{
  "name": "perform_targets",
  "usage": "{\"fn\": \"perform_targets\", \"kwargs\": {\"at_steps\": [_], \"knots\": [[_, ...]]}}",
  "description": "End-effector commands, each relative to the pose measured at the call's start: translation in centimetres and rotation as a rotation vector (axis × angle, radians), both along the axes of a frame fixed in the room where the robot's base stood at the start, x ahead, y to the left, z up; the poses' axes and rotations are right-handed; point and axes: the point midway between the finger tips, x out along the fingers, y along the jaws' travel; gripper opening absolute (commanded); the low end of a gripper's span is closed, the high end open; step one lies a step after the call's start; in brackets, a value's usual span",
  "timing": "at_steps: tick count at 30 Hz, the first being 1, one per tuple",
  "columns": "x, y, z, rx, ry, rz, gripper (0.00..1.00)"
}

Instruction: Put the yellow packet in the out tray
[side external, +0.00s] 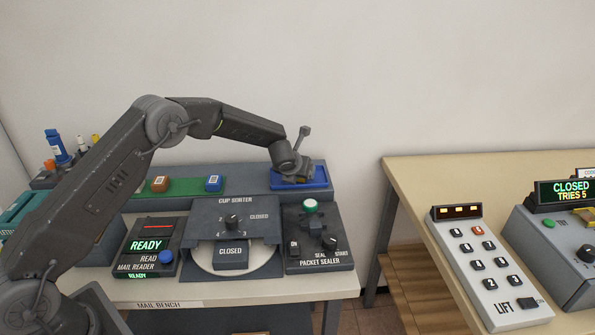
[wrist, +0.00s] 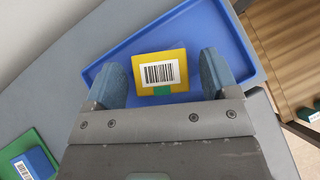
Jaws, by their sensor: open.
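The yellow packet (wrist: 164,60) lies in the blue tray (wrist: 212,19) in the wrist view, with a white barcode label and a green mark on it. My gripper (wrist: 164,78) is open, with one finger on each side of the packet and visible gaps to it. In the side external view my gripper (side external: 296,176) is over the blue tray (side external: 318,178) at the bench's back right, and it hides the packet there.
A blue packet (side external: 213,183) and an orange packet (side external: 160,184) stand on a green strip (side external: 187,189) left of the tray. The packet sealer (side external: 319,240) and cup sorter (side external: 235,220) stand in front. A second table (side external: 440,170) is to the right, across a gap.

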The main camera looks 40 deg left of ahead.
Motion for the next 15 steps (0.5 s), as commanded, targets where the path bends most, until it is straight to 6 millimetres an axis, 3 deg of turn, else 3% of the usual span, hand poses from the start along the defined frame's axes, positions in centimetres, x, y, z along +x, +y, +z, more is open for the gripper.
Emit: {"fn": "perform_targets", "kwargs": {"at_steps": [8,15], "knots": [[-0.3,-0.2,0.8,0.0,-0.001,-0.001,0.8],[-3.0,-1.3,3.8,-0.001,-0.002,-0.001,0.8]]}}
